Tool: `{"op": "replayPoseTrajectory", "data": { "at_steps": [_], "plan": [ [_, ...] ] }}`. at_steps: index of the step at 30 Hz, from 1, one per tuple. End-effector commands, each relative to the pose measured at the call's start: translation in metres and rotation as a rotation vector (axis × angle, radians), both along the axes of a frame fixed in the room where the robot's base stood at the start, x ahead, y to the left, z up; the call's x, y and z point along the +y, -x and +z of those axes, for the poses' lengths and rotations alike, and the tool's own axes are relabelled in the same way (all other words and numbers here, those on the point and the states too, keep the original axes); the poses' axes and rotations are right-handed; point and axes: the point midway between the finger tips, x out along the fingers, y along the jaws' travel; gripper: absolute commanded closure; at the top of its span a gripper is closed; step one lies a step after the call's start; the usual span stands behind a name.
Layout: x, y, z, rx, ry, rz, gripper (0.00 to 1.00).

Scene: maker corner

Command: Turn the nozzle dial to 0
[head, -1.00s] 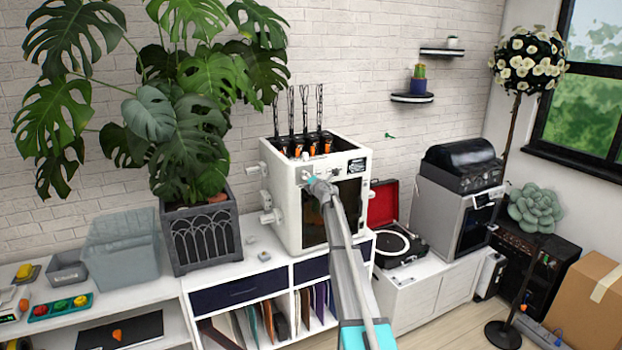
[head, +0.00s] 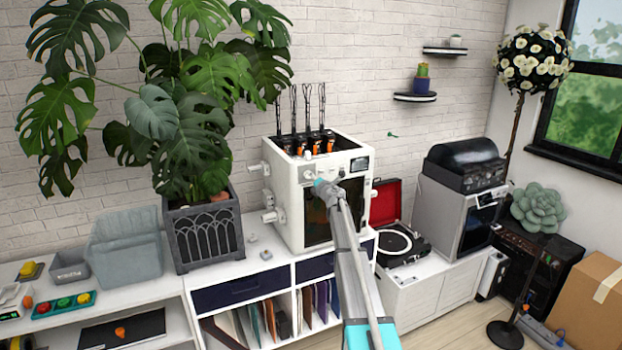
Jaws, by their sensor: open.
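The white 3D printer (head: 283,205) stands on the white cabinet, with a dark front window and a small screen (head: 359,164) at its upper right. A small round pale knob (head: 308,174) shows at the upper left of its front; it may be the nozzle dial, but its marks and setting are too small to read. My gripper (head: 318,181) is at the upper front of the printer, just right of and below this knob. It is open. The fingertips are small and partly hidden by my arm, so I cannot tell whether they touch anything.
A potted monstera (head: 205,238) stands left of the printer. A record player (head: 401,246) with a red lid is to the right, beside a grey appliance (head: 452,215). The white cabinet top (head: 262,262) holds small items in front of the plant and printer.

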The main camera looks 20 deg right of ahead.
Motion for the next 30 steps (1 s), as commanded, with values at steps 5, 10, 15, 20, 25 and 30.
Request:
{"op": "replayPoseTrajectory", "data": {
  "at_steps": [5, 10, 15, 20, 25, 30],
  "plan": [
    [0.000, 0.033, 0.000, 0.000, 0.000, -0.001, 0.19],
    [-0.001, 0.060, 0.000, 0.000, 0.000, -0.001, 0.19],
    [-0.002, 0.078, 0.000, 0.001, 0.000, -0.001, 0.19],
    [-0.003, 0.086, 0.000, 0.001, 0.000, -0.001, 0.19],
    [-0.003, 0.087, 0.000, 0.001, 0.000, -0.001, 0.19],
    [-0.003, 0.087, 0.000, 0.001, 0.000, -0.001, 0.19]
  ]
}}
